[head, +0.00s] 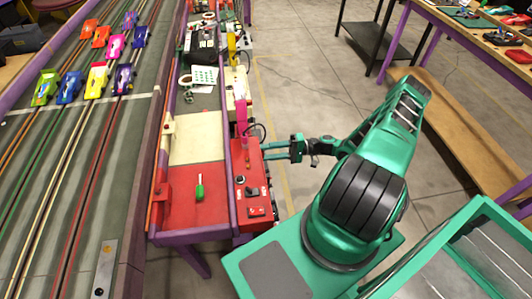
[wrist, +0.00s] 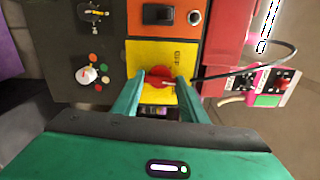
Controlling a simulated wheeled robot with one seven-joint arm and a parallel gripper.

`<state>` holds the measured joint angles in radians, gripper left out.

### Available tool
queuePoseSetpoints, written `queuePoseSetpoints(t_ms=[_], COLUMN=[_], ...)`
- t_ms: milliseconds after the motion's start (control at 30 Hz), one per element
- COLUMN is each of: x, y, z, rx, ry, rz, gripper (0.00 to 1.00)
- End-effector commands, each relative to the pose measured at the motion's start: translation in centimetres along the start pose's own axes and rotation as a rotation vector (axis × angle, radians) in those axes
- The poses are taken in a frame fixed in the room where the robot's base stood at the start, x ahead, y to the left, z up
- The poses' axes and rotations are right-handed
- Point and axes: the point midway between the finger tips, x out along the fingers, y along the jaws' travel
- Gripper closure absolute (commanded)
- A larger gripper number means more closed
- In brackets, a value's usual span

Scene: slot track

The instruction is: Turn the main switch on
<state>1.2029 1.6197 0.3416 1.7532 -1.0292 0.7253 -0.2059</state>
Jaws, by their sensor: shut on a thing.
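The main switch appears to be the red rotary knob (wrist: 160,73) on a yellow plate (wrist: 141,48) in the wrist view. My gripper (wrist: 161,82) has one finger on each side of this knob and is shut on it. A small pale mark shows at the knob's lower right; the print on the plate is too small to read. In the head view my gripper (head: 265,151) reaches left to the side of the red control box (head: 240,185), where the knob itself is hidden.
In the wrist view, a black rocker switch (wrist: 158,15) sits above the plate, a white dial (wrist: 86,75) to the left, and a black cable (wrist: 240,72) to the right. In the head view, a green screwdriver (head: 200,190) lies on the red bench end beside the slot track (head: 75,180).

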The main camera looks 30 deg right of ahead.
Motion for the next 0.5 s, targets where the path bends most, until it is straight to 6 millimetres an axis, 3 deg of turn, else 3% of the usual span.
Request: queuePoseSetpoints(t_ms=[500], x=[-0.14], y=[0.31], z=[-0.29], rx=[0.463], ry=[0.010], rz=[0.005], gripper=[0.83])
